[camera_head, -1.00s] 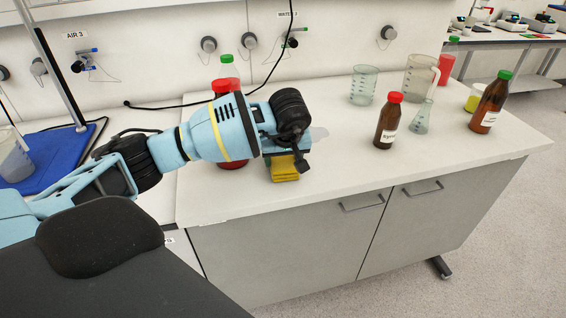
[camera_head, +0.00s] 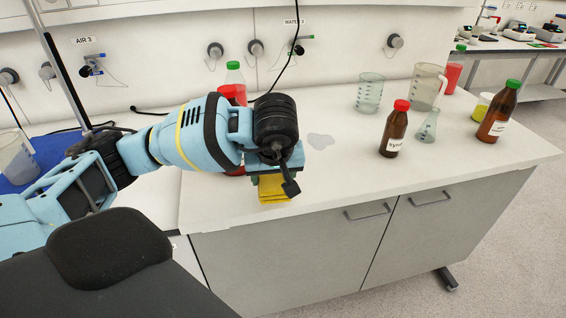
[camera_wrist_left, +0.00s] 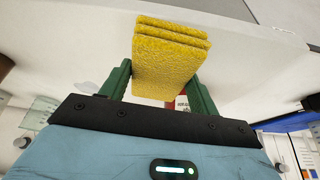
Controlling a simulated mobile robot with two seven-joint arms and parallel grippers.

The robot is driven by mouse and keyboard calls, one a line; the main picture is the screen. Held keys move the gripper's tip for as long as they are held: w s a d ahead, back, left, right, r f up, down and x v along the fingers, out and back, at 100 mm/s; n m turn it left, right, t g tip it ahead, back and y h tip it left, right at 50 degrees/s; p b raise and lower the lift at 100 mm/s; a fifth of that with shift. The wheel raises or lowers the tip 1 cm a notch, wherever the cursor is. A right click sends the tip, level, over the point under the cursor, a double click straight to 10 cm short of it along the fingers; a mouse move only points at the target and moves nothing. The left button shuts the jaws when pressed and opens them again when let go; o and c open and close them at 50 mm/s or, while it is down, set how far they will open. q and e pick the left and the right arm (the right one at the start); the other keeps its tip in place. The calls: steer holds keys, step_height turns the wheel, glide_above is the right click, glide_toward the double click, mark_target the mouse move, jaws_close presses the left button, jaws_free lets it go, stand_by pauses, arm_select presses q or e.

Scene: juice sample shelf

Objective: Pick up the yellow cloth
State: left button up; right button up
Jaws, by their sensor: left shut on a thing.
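The yellow cloth (camera_head: 272,190) is folded into a thick stack. In the left wrist view the cloth (camera_wrist_left: 168,62) sits between the two green fingers of my left gripper (camera_wrist_left: 160,82), which is shut on it. In the head view my left gripper (camera_head: 276,172) is at the left part of the white counter (camera_head: 330,180), and the cloth hangs out below it. The cloth looks held above the counter, though the exact gap is hard to judge. My right gripper is not in view.
A grey wet-looking spill (camera_head: 320,141) lies right of my gripper. Red-liquid bottles (camera_head: 233,93) stand behind my left arm, partly hidden. A brown bottle with red cap (camera_head: 395,130), a flask (camera_head: 427,126), beakers (camera_head: 369,95) and a green-capped brown bottle (camera_head: 497,115) stand to the right.

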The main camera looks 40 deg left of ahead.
mark_target(261, 199)
arm_select(q)
steer(key=s+d, duration=0.1)
steer(key=s, duration=0.5)
steer(key=shift+s+d+r, duration=0.25)
steer(key=shift+d+r, duration=0.05)
steer(key=shift+d, duration=0.05)
steer(key=shift+o, duration=1.4)
steer(key=shift+c, duration=1)
steer(key=shift+d, duration=0.1)
steer(key=d+m+t+h, duration=0.1)
steer(key=d+m+h, duration=0.2)
steer(key=d+m, duration=0.5)
steer(key=shift+w+d+f+m, duration=0.15)
steer(key=shift+w+d+m, duration=0.1)
steer(key=shift+d+m, duration=0.25)
steer(key=shift+w+d, duration=0.1)
